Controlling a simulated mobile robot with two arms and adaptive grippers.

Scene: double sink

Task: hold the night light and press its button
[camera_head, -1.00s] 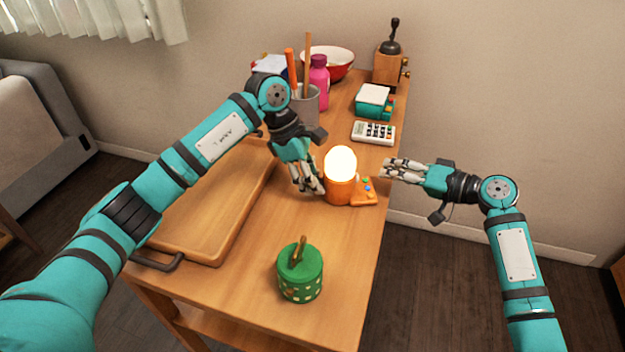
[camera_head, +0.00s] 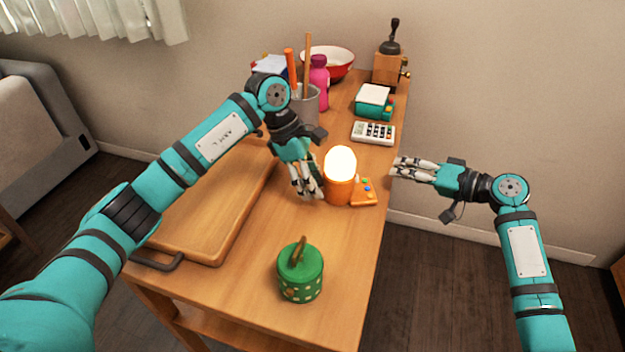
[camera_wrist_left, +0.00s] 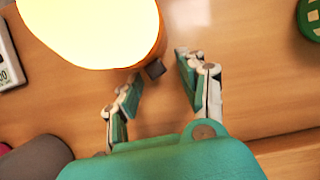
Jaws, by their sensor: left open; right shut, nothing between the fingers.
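The night light (camera_head: 338,192) stands upright on the table, with an orange base and a glowing white-yellow dome. A flat orange part with small coloured buttons (camera_head: 366,189) extends from its right side. In the left wrist view the lit dome (camera_wrist_left: 90,25) fills the upper left. My right gripper (camera_head: 394,168) is shut and empty, to the right of the light, beyond the table's right edge.
A green lidded pot (camera_head: 300,280) stands in front, and a wooden tray (camera_head: 225,240) lies to the left. Behind are a calculator (camera_head: 373,132), a teal box (camera_head: 374,108), a grey cup (camera_head: 306,108), a pink bottle (camera_head: 319,85) and a coffee grinder (camera_head: 388,70).

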